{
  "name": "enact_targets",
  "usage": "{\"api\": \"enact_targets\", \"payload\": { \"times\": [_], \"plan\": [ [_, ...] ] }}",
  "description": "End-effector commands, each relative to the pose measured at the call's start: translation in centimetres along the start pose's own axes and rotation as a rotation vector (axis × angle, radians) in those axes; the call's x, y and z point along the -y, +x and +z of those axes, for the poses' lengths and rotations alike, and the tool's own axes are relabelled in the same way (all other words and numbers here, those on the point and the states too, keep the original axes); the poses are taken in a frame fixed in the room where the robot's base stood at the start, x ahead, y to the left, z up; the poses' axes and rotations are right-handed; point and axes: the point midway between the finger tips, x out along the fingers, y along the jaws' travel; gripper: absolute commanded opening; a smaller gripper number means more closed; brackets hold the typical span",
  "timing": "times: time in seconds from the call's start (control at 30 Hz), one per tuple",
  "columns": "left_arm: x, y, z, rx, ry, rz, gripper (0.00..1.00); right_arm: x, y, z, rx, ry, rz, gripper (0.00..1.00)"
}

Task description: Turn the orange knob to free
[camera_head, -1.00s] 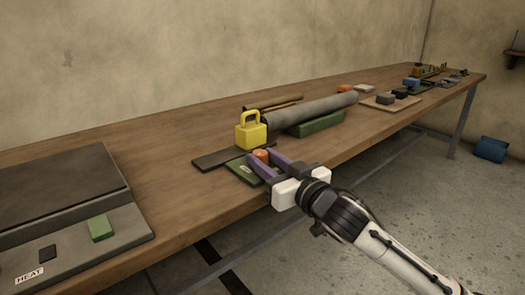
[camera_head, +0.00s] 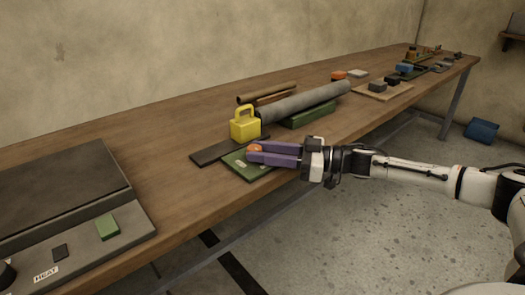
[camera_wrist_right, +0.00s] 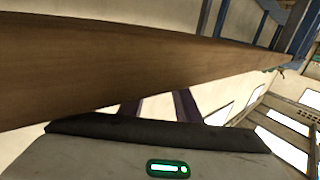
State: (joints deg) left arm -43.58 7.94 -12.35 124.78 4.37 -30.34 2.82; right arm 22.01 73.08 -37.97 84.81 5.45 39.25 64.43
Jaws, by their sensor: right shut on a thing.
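The orange knob (camera_head: 255,148) sits on a green plate (camera_head: 236,163) near the front edge of the workbench in the head view. My right gripper (camera_head: 258,152) has its purple fingers around the knob and is shut on it, with the arm coming in from the right. Part of the knob and the plate's right side are hidden by the fingers. A pale label shows on the plate, too small to read. The right wrist view shows the bench edge and part of the purple fingers (camera_wrist_right: 185,105), but not the knob. My left gripper is not in view.
A yellow padlock-shaped block (camera_head: 245,126) stands just behind the plate by a dark flat strip (camera_head: 212,153). A grey roll (camera_head: 305,101) lies on a green block (camera_head: 308,116) behind. A grey heater unit (camera_head: 75,225) with a green button is at the left.

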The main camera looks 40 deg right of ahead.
Motion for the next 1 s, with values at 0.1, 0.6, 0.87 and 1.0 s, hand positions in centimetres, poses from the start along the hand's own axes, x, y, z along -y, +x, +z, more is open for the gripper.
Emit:
{"api": "enact_targets", "payload": {
  "times": [0.1, 0.6, 0.87, 1.0],
  "plan": [
    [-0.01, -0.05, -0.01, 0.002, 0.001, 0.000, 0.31, -0.33, 0.05, -0.04, -0.001, -0.001, -0.047, 0.08],
    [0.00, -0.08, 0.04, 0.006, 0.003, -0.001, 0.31, -0.28, 0.10, 0.21, 0.002, 0.002, -0.146, 0.08],
    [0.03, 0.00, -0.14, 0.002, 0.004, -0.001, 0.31, -0.25, 0.11, 0.24, 0.002, 0.002, -0.147, 0.08],
    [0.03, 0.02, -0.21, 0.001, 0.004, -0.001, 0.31, -0.23, 0.11, 0.23, 0.001, 0.001, -0.147, 0.45]
  ]
}}
